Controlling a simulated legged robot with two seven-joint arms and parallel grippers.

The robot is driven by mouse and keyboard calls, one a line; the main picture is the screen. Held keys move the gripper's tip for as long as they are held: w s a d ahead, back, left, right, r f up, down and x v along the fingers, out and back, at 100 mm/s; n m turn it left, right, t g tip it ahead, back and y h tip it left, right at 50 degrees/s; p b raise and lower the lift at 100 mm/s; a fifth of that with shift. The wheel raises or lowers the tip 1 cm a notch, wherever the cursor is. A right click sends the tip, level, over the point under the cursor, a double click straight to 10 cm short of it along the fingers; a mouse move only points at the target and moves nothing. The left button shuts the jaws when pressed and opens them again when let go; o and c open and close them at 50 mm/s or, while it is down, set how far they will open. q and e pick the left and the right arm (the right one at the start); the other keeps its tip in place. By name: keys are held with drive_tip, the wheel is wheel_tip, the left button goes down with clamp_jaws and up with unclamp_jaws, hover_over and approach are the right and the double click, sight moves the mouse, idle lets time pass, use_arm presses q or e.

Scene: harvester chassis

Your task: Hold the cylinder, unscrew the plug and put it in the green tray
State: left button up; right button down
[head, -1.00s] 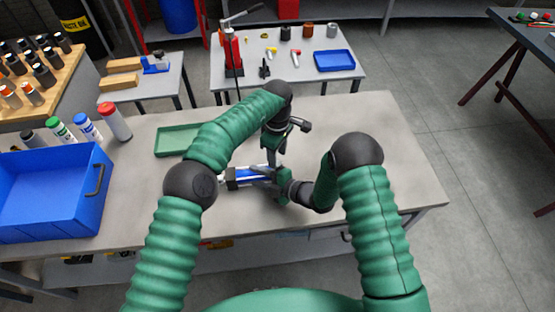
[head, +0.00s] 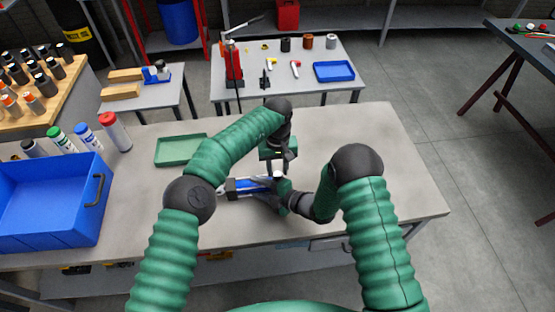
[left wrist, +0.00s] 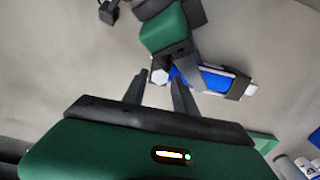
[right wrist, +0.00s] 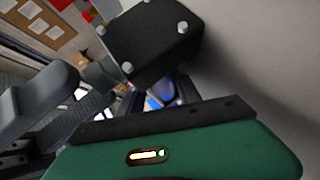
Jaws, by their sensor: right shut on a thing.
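In the right wrist view a dark end block with pale bolts (right wrist: 150,45) hides much of the blue barrel (right wrist: 160,97). My left gripper (head: 277,172) is above that end, pointing down. In the left wrist view its fingers (left wrist: 160,90) are apart, with the pale hexagonal plug (left wrist: 160,72) ahead between them; contact cannot be told. The green tray (head: 181,162) lies left of the cylinder and looks empty.
A blue bin (head: 50,225) and several capped bottles (head: 85,137) stand at the table's left. The table's right part (head: 385,135) is clear. A back table holds a red press (head: 233,62) and a blue tray (head: 334,71).

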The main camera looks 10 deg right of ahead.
use_arm(q)
drive_tip(key=shift+f, duration=1.05)
clamp_jaws()
drive_tip(key=n, duration=0.9)
drive_tip(key=shift+r, duration=0.1)
